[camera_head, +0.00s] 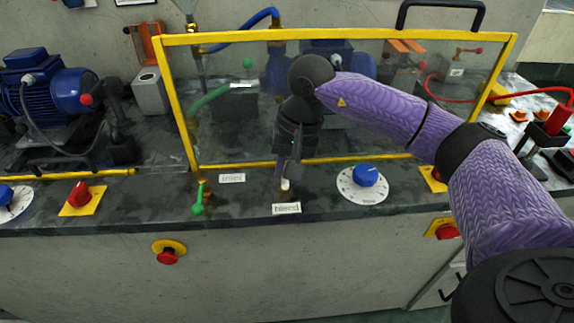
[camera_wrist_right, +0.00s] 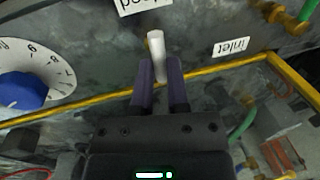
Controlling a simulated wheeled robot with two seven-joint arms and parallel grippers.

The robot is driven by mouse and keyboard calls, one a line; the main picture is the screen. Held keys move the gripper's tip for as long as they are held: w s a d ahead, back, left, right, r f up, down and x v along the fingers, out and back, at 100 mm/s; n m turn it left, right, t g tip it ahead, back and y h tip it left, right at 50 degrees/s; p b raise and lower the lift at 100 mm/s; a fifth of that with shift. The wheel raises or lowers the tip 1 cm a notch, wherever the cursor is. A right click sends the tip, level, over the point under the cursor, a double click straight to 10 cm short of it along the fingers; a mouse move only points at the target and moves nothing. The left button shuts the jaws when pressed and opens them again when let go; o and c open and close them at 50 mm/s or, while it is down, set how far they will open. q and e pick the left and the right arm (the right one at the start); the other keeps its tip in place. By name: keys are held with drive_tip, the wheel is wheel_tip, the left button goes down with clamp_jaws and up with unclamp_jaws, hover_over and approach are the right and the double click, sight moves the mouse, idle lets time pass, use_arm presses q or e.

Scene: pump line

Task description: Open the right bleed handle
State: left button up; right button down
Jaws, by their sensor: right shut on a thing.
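The right bleed handle shows in the head view as a small white tip (camera_head: 285,184) just behind the bleed label (camera_head: 287,208) on the bench's front ledge. In the right wrist view it is a white lever (camera_wrist_right: 157,52) that sticks out between the fingers. My right gripper (camera_head: 288,175) reaches down over the front yellow rail to the handle. In the wrist view its two dark fingers (camera_wrist_right: 160,85) are shut around the lever, one on each side. The lower part of the handle is hidden between the fingers. My left gripper is not in view.
A green inlet handle (camera_head: 198,198) stands left of the bleed handle, and a blue dial knob (camera_head: 365,175) stands right. A yellow-framed clear guard (camera_head: 228,167) rises behind. A red stop button (camera_head: 168,256) is on the front face. The ledge beside the bleed label is clear.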

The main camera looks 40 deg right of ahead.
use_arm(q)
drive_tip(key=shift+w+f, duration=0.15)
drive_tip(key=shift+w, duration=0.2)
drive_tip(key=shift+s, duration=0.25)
use_arm(e)
drive_tip(key=shift+n, duration=0.3)
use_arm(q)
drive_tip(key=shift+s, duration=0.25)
use_arm(e)
drive_tip(key=c, duration=0.6)
unclamp_jaws()
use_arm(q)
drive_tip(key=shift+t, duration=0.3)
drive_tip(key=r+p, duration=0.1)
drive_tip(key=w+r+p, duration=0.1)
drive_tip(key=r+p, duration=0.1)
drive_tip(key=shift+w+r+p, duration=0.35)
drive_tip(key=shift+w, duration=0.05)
use_arm(e)
drive_tip(key=r, duration=0.3)
drive_tip(key=d+r, duration=0.1)
drive_tip(key=r, duration=0.2)
drive_tip(key=s+r, duration=0.1)
drive_tip(key=r, duration=0.2)
drive_tip(key=shift+d+r, duration=0.3)
drive_tip(key=shift+r, duration=0.05)
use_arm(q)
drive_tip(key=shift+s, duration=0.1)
